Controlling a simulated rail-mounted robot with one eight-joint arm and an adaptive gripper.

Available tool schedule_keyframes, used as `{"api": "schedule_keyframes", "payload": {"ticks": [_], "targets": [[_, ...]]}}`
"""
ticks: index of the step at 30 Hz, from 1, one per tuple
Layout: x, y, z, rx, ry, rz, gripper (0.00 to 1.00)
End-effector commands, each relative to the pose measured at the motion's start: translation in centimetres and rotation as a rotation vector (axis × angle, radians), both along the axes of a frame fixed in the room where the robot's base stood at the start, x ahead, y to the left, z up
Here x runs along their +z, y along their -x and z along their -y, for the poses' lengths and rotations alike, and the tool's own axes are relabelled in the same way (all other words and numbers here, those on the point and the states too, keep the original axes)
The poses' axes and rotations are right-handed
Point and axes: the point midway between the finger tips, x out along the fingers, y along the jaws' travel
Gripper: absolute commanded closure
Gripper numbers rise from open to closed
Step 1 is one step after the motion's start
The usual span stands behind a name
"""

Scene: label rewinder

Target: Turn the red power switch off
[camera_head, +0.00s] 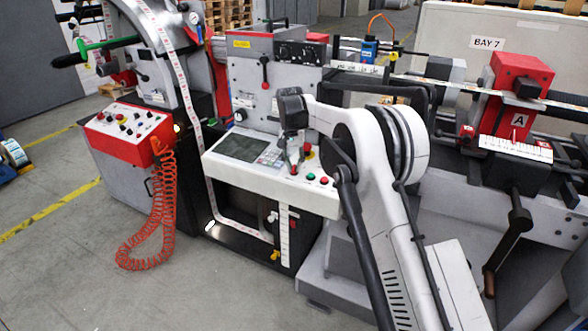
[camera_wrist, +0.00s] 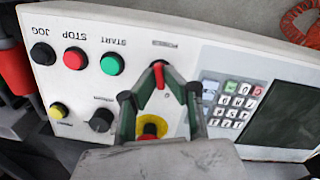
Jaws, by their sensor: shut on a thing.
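The red power switch (camera_wrist: 159,76) sits on the white control panel (camera_wrist: 178,38), under a label that appears upside down in the wrist view. My gripper (camera_wrist: 160,70) reaches over the panel, and its two fingertips close in on the switch from both sides, shut on it. The switch's red lever shows between the fingertips and points roughly straight along the picture's vertical. In the head view my gripper (camera_head: 294,170) is down at the console (camera_head: 235,172), right of its screen and keypad.
A yellow and red emergency stop button (camera_wrist: 151,128) lies between my fingers, close to them. Green START (camera_wrist: 112,64), red STOP (camera_wrist: 74,60) and black JOG (camera_wrist: 43,54) buttons sit beside the switch. A black knob (camera_wrist: 101,120) and the keypad (camera_wrist: 236,101) flank the gripper.

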Motion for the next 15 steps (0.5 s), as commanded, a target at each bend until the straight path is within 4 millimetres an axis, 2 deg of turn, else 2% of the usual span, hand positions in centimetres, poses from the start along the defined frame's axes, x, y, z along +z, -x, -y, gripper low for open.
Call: {"api": "schedule_keyframes", "payload": {"ticks": [7,15], "targets": [[0.0,-0.03,-0.04,0.095,0.013,-0.005,1.0],[0.07,-0.04,-0.05,0.128,0.018,-0.006,1.0]]}}
